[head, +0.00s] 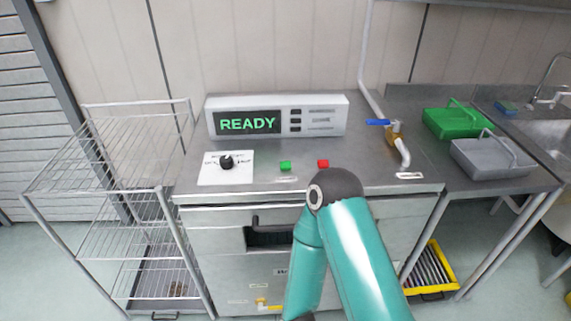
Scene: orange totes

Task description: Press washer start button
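The washer (215,219) is a steel unit with a flat top in the middle of the head view. On its top are a small green button (285,166) and a red button (323,163) to its right. A black knob (226,162) sits on a white plate left of the buttons. A white display box (330,118) behind them reads READY in green. A teal arm link of mine with a dark joint rises from the bottom, its joint just in front of the red button. Neither of my grippers shows in this view.
A wire rack (110,190) stands left of the washer. A pipe with a blue-handled tap (398,140) rises at the washer's right rear. Green (455,122) and grey (485,160) trays sit on the right counter near a sink (550,125). A yellow tray (445,265) is below.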

